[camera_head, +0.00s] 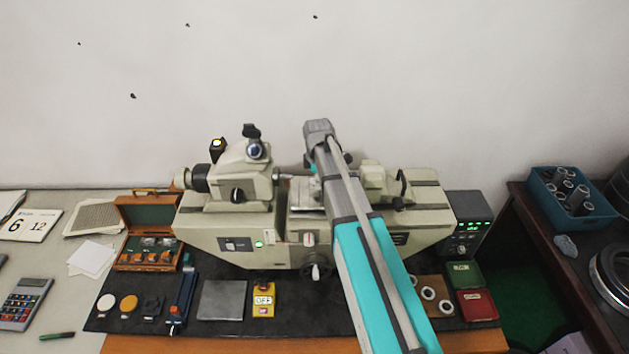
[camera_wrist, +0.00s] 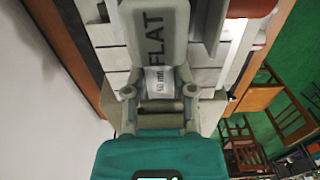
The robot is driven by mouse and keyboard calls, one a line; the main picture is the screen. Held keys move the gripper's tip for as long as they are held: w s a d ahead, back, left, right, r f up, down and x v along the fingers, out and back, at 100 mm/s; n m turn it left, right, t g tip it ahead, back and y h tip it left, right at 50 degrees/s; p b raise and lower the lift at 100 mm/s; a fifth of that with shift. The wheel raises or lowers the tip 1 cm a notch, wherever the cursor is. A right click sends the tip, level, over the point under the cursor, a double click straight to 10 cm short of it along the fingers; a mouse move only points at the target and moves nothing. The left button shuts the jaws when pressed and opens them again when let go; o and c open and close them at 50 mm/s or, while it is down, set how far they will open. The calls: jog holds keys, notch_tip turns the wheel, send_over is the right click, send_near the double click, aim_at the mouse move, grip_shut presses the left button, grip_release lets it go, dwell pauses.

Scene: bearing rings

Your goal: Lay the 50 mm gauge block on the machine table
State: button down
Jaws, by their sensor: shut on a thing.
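The 50 mm gauge block (camera_wrist: 158,80), a pale block marked "50 mm", is between the fingers of my gripper (camera_wrist: 158,90) in the wrist view. My gripper is shut on it. Just beyond it is a grey surface marked "FLAT" (camera_wrist: 160,30), very close to the block; I cannot tell whether they touch. In the head view the machine table (camera_head: 306,196) is a pale plate in the middle of the measuring machine. My arm's end is over its right side and hides the block and most of the gripper.
The machine's left head (camera_head: 245,170) and right tailstock (camera_head: 373,182) flank the table closely. Rings (camera_head: 428,293) lie at the front right.

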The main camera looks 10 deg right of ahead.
jog(key=shift+f+b, duration=0.35)
jog(key=shift+f, duration=0.25)
jog(key=shift+s+f+b, duration=0.15)
jog(key=shift+f+b, duration=0.2)
jog(key=shift+b, duration=0.05)
dwell(1.8)
jog(key=shift+c, duration=1.8)
grip_release()
jog(key=shift+r, duration=0.15)
notch_tip(320, 180, up, 8)
jog(key=p, duration=0.8)
jog(key=shift+s+r+p, duration=0.1)
jog(key=shift+r+p, duration=0.05)
jog(key=shift+p, duration=0.15)
jog(key=shift+s, duration=0.1)
